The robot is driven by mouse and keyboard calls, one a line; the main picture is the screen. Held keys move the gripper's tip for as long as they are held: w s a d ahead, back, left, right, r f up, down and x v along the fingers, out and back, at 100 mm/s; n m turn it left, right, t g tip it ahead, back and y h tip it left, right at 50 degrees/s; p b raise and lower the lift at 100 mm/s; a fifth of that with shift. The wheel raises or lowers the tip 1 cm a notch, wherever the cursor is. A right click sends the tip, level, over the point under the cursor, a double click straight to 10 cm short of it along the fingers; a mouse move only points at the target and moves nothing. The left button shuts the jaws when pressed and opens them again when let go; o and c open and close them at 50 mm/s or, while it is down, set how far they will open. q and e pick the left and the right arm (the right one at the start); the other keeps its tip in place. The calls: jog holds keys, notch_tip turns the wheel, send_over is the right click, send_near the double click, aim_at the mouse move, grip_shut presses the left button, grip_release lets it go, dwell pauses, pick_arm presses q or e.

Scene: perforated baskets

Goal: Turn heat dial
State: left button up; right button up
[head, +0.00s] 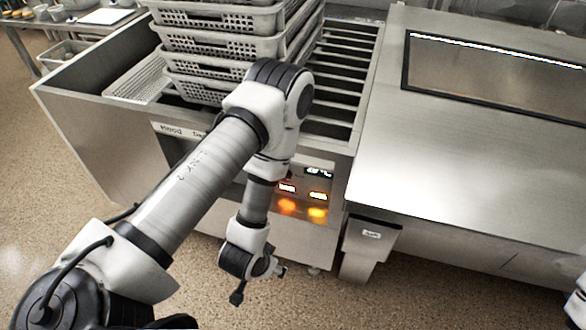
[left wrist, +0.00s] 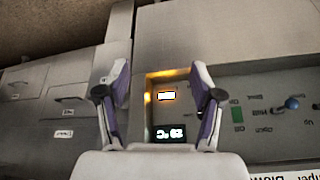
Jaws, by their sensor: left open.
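The control panel (head: 318,187) is on the front of the steel machine, with small lit displays and two orange-glowing spots below them. In the left wrist view, the panel (left wrist: 185,112) shows upside down, with a dark temperature display (left wrist: 170,132) and a white lit display (left wrist: 167,96). I cannot make out a heat dial clearly; my arm hides part of the panel in the head view. My left gripper (head: 261,284) hangs low in front of the machine. In the left wrist view its fingers (left wrist: 160,80) are apart and empty, with the lit displays between them. My right gripper is not in view.
Grey perforated baskets (head: 215,48) are stacked on the machine, behind my left arm. A steel box (head: 370,240) juts out right of the panel. The floor in front is clear.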

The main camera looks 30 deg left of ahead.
pick_arm(q)
jog(key=w+a+f+t+y+b, duration=0.1)
jog(key=w+a+t+b, duration=0.3)
jog(key=w, duration=0.5)
jog(key=w+a+f+n+t+y+b, duration=0.1)
jog(key=w+a+t+b, duration=0.3)
jog(key=w+b, duration=0.4)
jog(key=w+a+f+t+y+b, duration=0.1)
jog(key=w+a+t+y+b, duration=0.2)
jog(key=w, duration=0.7)
jog(key=a+t+b, duration=0.1)
jog(key=a+b, duration=0.1)
jog(key=b, duration=0.1)
jog(key=shift+f+n+b, duration=0.2)
jog(key=shift+n+b, duration=0.1)
jog(key=shift+b, duration=0.05)
jog(key=shift+c, duration=0.3)
jog(key=c, duration=1.1)
